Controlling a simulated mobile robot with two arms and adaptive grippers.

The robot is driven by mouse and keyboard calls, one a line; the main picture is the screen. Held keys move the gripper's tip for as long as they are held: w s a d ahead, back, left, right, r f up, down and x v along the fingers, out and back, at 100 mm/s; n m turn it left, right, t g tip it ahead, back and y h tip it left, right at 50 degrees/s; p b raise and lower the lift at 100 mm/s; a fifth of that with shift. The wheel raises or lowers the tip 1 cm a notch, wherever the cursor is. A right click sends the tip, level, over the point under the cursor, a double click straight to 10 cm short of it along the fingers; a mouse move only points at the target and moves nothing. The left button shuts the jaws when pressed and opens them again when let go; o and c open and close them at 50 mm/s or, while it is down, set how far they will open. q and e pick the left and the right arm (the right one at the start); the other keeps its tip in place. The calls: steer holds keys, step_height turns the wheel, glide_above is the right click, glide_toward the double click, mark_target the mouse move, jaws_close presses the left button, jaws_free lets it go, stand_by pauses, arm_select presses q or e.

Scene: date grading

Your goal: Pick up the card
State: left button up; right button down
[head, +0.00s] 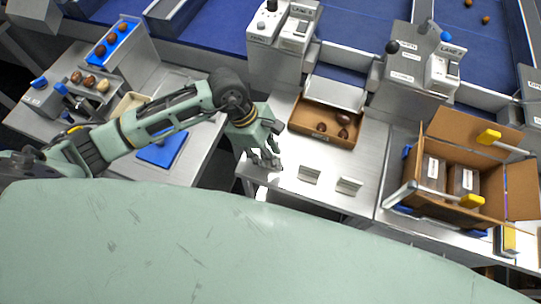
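My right gripper is not in view.
An open cardboard box (295,120) with a few dates stands behind the holders. A larger open carton (437,135) with dark packs is at the right. A blue mat (163,150) lies on the left bench. Blue conveyor belts (215,22) run behind.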

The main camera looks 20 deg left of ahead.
arm_select(q)
steer(key=shift+c, duration=0.2)
jaws_close()
steer(key=shift+r, duration=0.1)
